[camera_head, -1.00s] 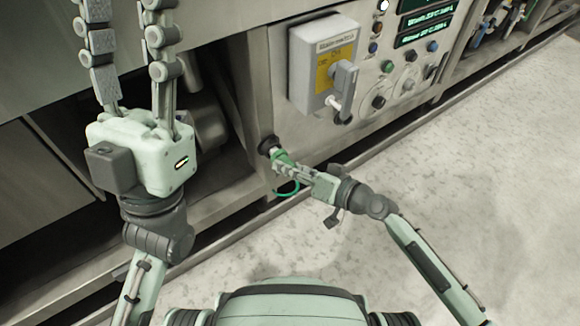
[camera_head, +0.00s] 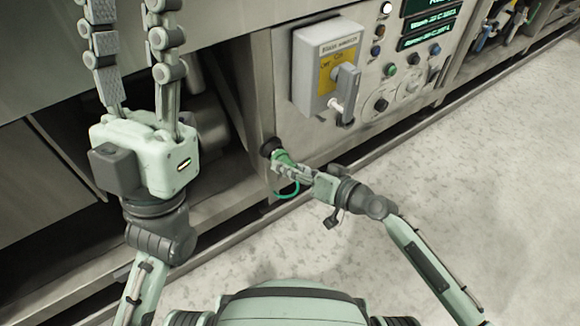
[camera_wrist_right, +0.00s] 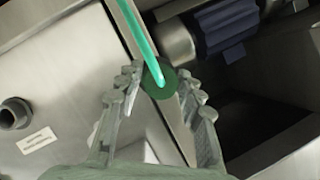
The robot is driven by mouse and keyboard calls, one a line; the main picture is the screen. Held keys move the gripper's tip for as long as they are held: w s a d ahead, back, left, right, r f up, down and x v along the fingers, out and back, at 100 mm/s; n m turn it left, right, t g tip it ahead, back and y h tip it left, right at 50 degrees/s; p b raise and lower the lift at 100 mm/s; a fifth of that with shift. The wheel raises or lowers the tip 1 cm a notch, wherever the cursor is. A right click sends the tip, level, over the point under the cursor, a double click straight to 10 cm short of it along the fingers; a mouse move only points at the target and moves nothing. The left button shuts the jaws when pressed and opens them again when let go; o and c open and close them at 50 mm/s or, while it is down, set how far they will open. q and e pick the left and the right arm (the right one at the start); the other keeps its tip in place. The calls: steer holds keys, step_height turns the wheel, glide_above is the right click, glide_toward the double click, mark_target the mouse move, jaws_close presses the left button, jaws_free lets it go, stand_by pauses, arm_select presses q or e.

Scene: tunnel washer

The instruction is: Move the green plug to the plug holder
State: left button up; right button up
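The green plug (camera_head: 283,157) is between the fingers of my right gripper (camera_head: 291,166), which looks shut on it. The plug's front end is at the black round holder (camera_head: 269,147) on the machine's metal side, touching it or partly in it; the exact depth is hidden. In the right wrist view the plug's round green back end (camera_wrist_right: 152,83) shows between the fingertips of the right gripper (camera_wrist_right: 158,80). A green cable (camera_wrist_right: 135,35) runs up from it. My left gripper (camera_head: 132,45) is open and empty, fingers pointing up in the picture.
A grey main-switch box (camera_head: 313,75) with a protruding handle sits above and right of the holder. Right of it is a panel with knobs (camera_head: 381,104). A dark round fitting (camera_wrist_right: 14,114) shows at the wrist view's left. The pale floor (camera_head: 440,190) is clear.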

steer(key=shift+o, duration=0.9)
